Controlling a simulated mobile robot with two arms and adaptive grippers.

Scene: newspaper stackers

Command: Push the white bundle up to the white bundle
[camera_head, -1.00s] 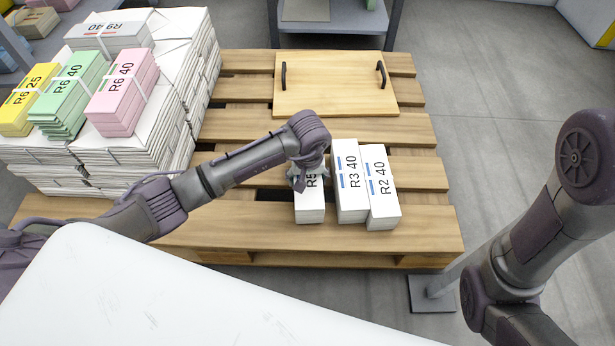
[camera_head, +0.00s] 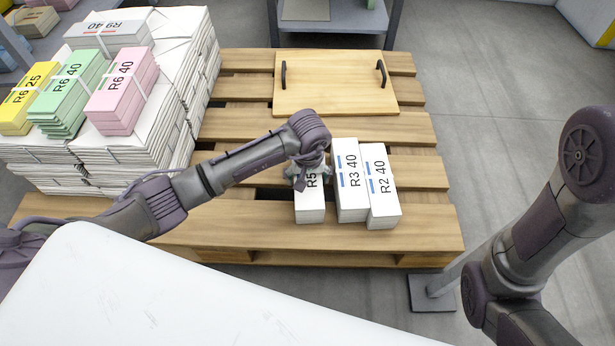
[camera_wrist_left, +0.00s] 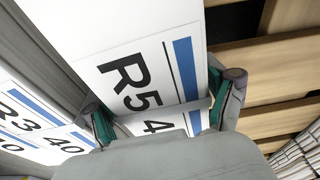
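A white bundle labelled R5 (camera_head: 310,206) stands on the pallet, left of a white bundle labelled R3 40 (camera_head: 350,180). A narrow gap separates them. A third white bundle, R2 40 (camera_head: 381,187), stands against the right side of R3. My left gripper (camera_head: 308,176) is over the R5 bundle from above and hides its far part in the head view. In the left wrist view its fingers (camera_wrist_left: 168,108) lie along both sides of the R5 bundle (camera_wrist_left: 140,70), with the pads appearing to touch it. My right gripper is out of view.
A wooden board with two black handles (camera_head: 335,85) lies at the back of the pallet (camera_head: 230,230). Tall paper stacks (camera_head: 180,75) with coloured bundles stand at the left. Pallet boards right of R2 are bare.

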